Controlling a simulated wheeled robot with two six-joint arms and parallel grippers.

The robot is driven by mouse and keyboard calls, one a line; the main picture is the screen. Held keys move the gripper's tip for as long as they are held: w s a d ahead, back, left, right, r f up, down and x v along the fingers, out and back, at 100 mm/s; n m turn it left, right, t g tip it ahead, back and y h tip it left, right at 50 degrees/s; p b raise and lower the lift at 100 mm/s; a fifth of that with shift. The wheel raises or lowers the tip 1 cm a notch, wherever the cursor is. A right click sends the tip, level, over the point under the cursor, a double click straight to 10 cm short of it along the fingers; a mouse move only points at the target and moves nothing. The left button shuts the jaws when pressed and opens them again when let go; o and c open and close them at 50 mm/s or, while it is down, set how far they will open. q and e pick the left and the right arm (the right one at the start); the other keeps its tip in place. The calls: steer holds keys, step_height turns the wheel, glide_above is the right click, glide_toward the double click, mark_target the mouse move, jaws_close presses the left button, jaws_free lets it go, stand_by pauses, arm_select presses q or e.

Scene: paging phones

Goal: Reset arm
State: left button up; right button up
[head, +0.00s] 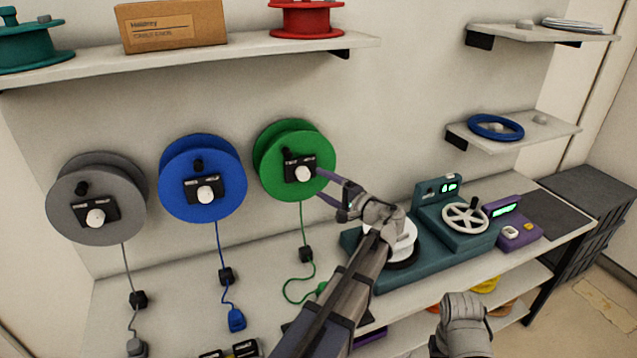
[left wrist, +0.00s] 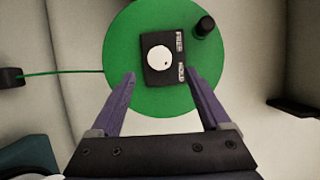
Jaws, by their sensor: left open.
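My left gripper (head: 320,184) is open in front of the green reel (head: 268,158) on the wall. In the left wrist view its two purple fingers (left wrist: 160,74) are spread apart, with nothing between them. Whether the fingertips touch the reel I cannot tell. My left arm reaches up across the bench from the bottom of the head view. A grey part of my other arm shows at the bottom right; the right gripper itself is not visible.
A blue reel (head: 202,178) and grey reel (head: 98,198) hang to the left. Cords hang from all the reels. On the bench (head: 262,250) stand a teal machine with a handwheel (head: 465,218) and a purple device (head: 513,228). Shelves (head: 200,55) jut out above.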

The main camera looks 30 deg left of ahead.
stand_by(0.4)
arm_select(q)
steer(key=s+d+f+g+h, duration=0.2)
steer(key=s+d+f+h, duration=0.5)
steer(key=d, duration=0.8)
steer(key=s+d+f+g+h, duration=0.3)
steer(key=s+d+f+h, duration=0.5)
steer(key=s+d+f, duration=0.6)
steer(key=s, duration=0.4)
steer(key=shift+s+d+g+h, duration=0.25)
steer(key=shift+d+g+h, duration=0.05)
steer(key=shift+d, duration=0.05)
